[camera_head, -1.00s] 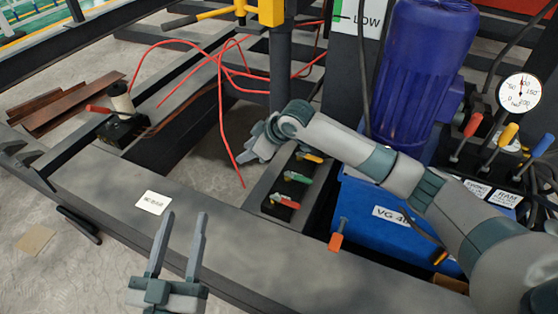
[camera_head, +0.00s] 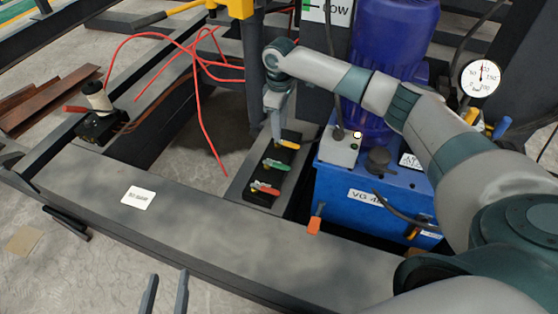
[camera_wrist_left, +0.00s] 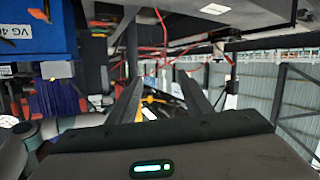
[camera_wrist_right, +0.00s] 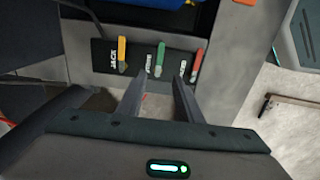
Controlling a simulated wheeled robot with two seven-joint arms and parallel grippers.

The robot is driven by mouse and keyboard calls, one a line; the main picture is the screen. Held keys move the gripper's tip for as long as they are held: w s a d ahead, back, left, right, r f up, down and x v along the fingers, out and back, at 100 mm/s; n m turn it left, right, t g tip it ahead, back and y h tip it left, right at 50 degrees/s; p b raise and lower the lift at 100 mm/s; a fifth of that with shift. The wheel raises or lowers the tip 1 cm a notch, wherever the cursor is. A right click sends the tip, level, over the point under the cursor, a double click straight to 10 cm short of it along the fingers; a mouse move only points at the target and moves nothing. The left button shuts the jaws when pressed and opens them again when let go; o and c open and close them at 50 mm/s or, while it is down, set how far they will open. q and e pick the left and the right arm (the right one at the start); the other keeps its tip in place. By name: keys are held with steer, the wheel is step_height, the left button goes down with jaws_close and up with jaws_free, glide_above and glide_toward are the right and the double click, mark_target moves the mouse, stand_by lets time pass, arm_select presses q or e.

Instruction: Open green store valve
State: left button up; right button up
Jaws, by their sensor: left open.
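The green valve handle (camera_head: 276,164) is the middle one on a dark valve block (camera_wrist_right: 220,67). A yellow handle (camera_head: 288,145) and a red handle (camera_head: 265,187) flank it. In the right wrist view the green handle (camera_wrist_right: 159,56) stands above the gap between my fingers, with a label beside it too small to read. My right gripper (camera_wrist_right: 157,88) is open and empty, pointing at the block and apart from the green handle. In the head view my right gripper (camera_head: 279,138) hangs near the yellow handle. My left gripper (camera_head: 167,290) is open and empty at the bottom edge.
A blue tank (camera_head: 335,195) with a blue motor stands right of the block. A pressure gauge (camera_head: 481,77) is at the upper right. Red hoses (camera_head: 199,95) hang behind left. An orange-handled lever (camera_head: 314,224) stands in front of the tank. The grey frame beam (camera_head: 180,222) runs along the front.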

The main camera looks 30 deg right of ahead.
steer(key=b, duration=0.2)
glide_above(280, 165)
step_height(280, 165, down, 8)
step_height(280, 165, down, 8)
steer(key=shift+s+a+b, duration=0.1)
steer(key=shift+b, duration=0.75)
arm_select(q)
steer(key=s+d+r+t+h, duration=0.1)
steer(key=s+r+t+h, duration=0.2)
steer(key=r+t, duration=0.5)
steer(key=shift+s+d+r, duration=0.15)
steer(key=shift+d+r, duration=0.15)
steer(key=shift+r, duration=2.45)
arm_select(e)
steer(key=shift+f, duration=0.6)
jaws_close()
